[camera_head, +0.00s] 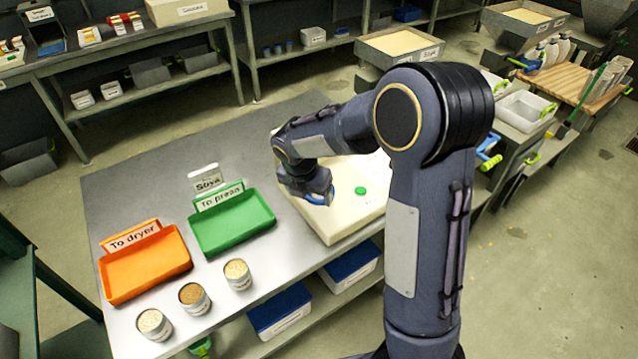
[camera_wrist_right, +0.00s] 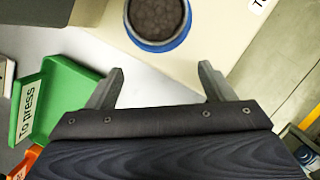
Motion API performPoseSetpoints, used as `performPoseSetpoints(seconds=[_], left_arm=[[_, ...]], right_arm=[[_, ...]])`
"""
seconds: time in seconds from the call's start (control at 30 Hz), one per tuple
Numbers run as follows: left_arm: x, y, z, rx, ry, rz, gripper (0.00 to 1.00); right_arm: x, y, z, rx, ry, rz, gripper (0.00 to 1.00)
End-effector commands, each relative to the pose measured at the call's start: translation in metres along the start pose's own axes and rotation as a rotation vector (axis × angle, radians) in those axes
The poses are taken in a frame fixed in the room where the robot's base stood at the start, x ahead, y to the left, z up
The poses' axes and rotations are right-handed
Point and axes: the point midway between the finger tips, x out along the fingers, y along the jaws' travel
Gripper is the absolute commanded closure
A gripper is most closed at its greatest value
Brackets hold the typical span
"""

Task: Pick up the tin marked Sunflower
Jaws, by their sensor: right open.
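Three small open tins stand on the grey bench in the head view: a left one (camera_head: 154,324), a middle one with browner contents (camera_head: 194,298) and a right one with pale contents (camera_head: 238,274). Their labels are too small to read, so I cannot tell which is Sunflower. My right gripper (camera_head: 314,190) is over the cream box, away from these tins. In the wrist view it is open (camera_wrist_right: 162,75) with nothing between its fingers. A blue-rimmed round cup with dark contents (camera_wrist_right: 157,18) lies beyond the fingertips. My left gripper is not in view.
A green "To press" tray (camera_head: 235,222), an orange "To dryer" tray (camera_head: 146,274) and a "Soya" card (camera_head: 207,178) are on the bench (camera_head: 135,184). The cream box with a green button (camera_head: 360,190) is at right. Blue-lidded boxes (camera_head: 280,308) sit below.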

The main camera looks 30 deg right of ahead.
Motion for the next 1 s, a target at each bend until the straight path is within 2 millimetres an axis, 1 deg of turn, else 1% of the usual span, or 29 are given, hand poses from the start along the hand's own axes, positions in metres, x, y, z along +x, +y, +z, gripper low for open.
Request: performPoseSetpoints(seconds=[0.13,0.3,0.4,0.53,0.77,0.87,1.0], left_arm=[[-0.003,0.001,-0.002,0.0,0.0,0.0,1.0],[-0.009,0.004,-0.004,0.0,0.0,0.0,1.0],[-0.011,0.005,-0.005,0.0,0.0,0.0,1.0],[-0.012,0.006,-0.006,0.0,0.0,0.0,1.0],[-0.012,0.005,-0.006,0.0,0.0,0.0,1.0],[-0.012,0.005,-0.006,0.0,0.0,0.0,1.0],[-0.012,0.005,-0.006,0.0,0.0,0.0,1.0]], right_arm=[[0.003,0.0,0.015,0.005,0.001,-0.001,0.25],[0.011,-0.001,0.045,0.006,0.001,-0.002,0.25],[0.016,-0.001,0.059,0.006,0.001,0.0,0.25],[0.026,-0.001,0.059,0.002,0.002,-0.001,0.25],[0.029,0.0,0.058,0.003,0.001,0.001,0.25],[0.029,0.0,0.058,0.003,0.001,0.001,0.35],[0.028,0.0,0.058,0.003,0.001,0.001,0.53]])
